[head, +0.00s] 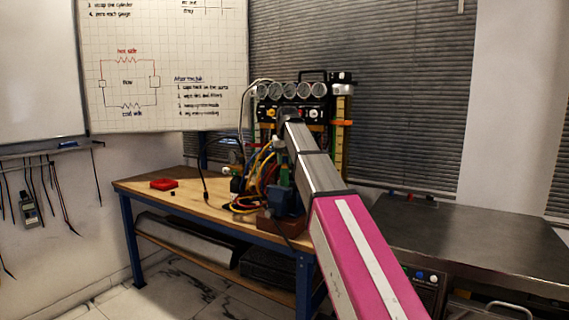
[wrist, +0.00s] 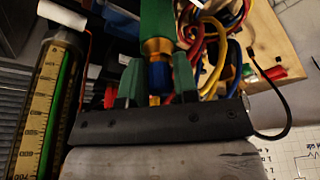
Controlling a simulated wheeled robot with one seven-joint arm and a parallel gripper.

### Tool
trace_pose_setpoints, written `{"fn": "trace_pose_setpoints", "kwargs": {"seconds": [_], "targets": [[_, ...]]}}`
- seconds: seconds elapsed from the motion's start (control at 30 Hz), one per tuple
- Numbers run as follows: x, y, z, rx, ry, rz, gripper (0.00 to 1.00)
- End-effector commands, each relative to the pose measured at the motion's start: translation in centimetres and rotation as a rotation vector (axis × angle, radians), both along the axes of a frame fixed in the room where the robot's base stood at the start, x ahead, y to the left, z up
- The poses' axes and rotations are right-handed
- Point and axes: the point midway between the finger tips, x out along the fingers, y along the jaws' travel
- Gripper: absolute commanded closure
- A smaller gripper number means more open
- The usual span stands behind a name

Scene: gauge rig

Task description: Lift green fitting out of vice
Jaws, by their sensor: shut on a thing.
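The green fitting (wrist: 157,22) shows at the top middle of the wrist view, with a brass collar and a blue part in line with it. My gripper (wrist: 158,76) is shut on it, one finger on each side of the brass and blue section. In the head view, a green piece (head: 285,176) stands over the blue vice (head: 287,201) on the bench, beside my arm. My fingertips are hard to make out there. Whether the fitting still touches the vice jaws is not clear.
Yellow, red and blue hoses (head: 268,172) crowd close by on the left. The gauge panel (head: 292,92) stands behind. A red case (head: 164,184) lies on the wooden bench (head: 190,197), whose left part is mostly clear. A steel counter (head: 470,235) is at right.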

Motion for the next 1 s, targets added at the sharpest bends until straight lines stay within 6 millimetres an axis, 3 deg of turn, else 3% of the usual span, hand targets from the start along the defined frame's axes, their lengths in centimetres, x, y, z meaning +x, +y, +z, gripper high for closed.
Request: {"fn": "trace_pose_setpoints", "kwargs": {"seconds": [1.0], "targets": [[0.0, 0.0, 2.8, 0.000, 0.000, 0.000, 1.00]]}}
